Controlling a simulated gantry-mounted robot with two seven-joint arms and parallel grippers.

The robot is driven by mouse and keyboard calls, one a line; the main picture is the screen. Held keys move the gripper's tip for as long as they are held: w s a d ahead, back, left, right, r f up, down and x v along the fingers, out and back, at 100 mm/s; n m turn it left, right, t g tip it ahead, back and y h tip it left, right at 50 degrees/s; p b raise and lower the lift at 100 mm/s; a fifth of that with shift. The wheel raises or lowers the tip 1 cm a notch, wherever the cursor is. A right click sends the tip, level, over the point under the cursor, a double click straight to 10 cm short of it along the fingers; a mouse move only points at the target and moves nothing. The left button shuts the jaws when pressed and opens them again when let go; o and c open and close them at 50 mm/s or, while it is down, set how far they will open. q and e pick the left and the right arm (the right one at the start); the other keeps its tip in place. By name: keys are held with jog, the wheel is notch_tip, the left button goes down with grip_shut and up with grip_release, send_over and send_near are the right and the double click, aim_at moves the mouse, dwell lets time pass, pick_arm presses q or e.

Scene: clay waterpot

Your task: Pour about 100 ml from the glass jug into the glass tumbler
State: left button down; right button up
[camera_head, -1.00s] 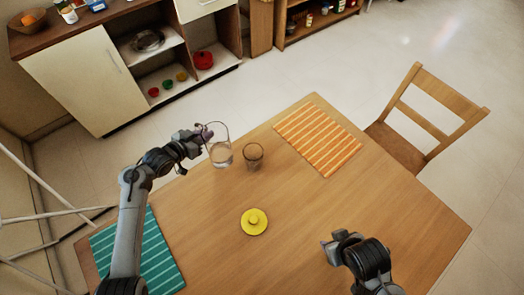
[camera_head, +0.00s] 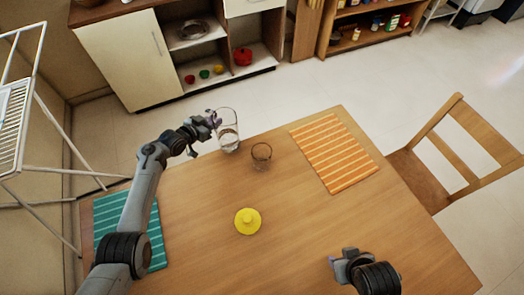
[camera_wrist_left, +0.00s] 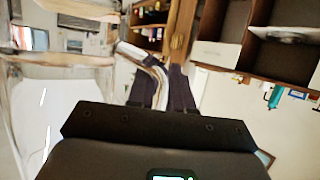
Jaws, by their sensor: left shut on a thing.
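The clear glass jug (camera_head: 229,140), with water in its lower part, is at the table's far left edge in the head view. It looks about upright; I cannot tell whether it touches the table. My left gripper (camera_head: 217,120) is shut on its left side, at the handle. In the left wrist view the dark fingers (camera_wrist_left: 165,92) close on a pale curved piece, apparently the handle (camera_wrist_left: 150,62). The glass tumbler (camera_head: 261,154) stands right of the jug, apart from it; its contents are unclear. My right gripper (camera_head: 340,262) is near the front right, away from both.
A yellow round lid-like thing (camera_head: 247,221) lies mid-table. A striped orange mat (camera_head: 334,152) is at the right, a teal mat (camera_head: 157,244) under my left arm. A wooden chair (camera_head: 430,180) stands at the right. The wooden table (camera_head: 300,215) is otherwise clear.

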aim_at(218, 112)
pick_arm(q)
jog(key=shift+r, duration=0.2)
pick_arm(e)
jog(key=shift+r, duration=0.1)
